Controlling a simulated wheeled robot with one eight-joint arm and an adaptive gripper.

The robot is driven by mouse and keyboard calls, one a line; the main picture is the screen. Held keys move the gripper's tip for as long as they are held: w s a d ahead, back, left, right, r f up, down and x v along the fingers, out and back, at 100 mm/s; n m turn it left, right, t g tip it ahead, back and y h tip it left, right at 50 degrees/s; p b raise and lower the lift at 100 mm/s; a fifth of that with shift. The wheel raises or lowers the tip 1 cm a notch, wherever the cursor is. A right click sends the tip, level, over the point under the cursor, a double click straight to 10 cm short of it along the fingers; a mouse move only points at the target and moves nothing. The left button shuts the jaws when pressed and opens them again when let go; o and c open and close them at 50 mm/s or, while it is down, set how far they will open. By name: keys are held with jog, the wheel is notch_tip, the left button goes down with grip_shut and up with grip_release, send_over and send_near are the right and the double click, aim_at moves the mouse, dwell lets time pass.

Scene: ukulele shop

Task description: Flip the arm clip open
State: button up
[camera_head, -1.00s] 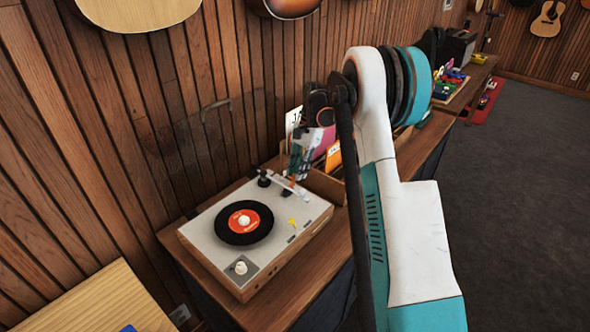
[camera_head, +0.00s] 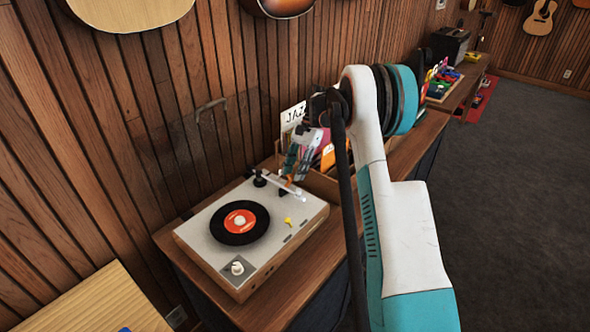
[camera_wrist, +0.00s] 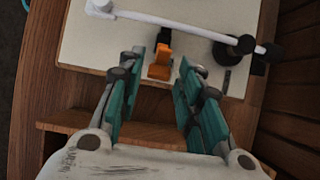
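The arm clip appears as a small orange piece (camera_wrist: 160,62) on a black post, near the edge of the turntable (camera_head: 205,240) in the wrist view. The white tonearm (camera_wrist: 165,20) crosses the deck just beyond it. My gripper (camera_wrist: 160,78) is open, with the orange piece between its teal fingertips and a gap on each side. No contact shows.
A black record with a red label (camera_head: 240,222) lies on the platter. A wooden crate of records (camera_head: 322,185) with a divider card (camera_head: 293,116) stands close behind my gripper. The slatted wall (camera_head: 130,130) runs along the left. The floor at right is clear.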

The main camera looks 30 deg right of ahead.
dwell(0.3)
jog(key=v, duration=1.2)
jog(key=s+a+r+n+t+h, duration=0.2)
jog(key=s+a+r+n, duration=0.2)
jog(key=s+a+r, duration=0.4)
jog(key=s+a+r+n+t+h, duration=0.25)
jog(key=s+a+r, duration=0.3)
jog(key=a, duration=0.55)
jog(key=s+a+f+n+t, duration=0.2)
jog(key=s+f+n, duration=0.1)
jog(key=s, duration=0.8)
jog(key=s+a+f+n+t+h, duration=0.1)
jog(key=s+a+f+n+t, duration=0.2)
jog(key=s, duration=0.8)
jog(key=shift+a+f+n, duration=0.25)
jog(key=shift+f+n, duration=0.3)
jog(key=shift+f, duration=0.1)
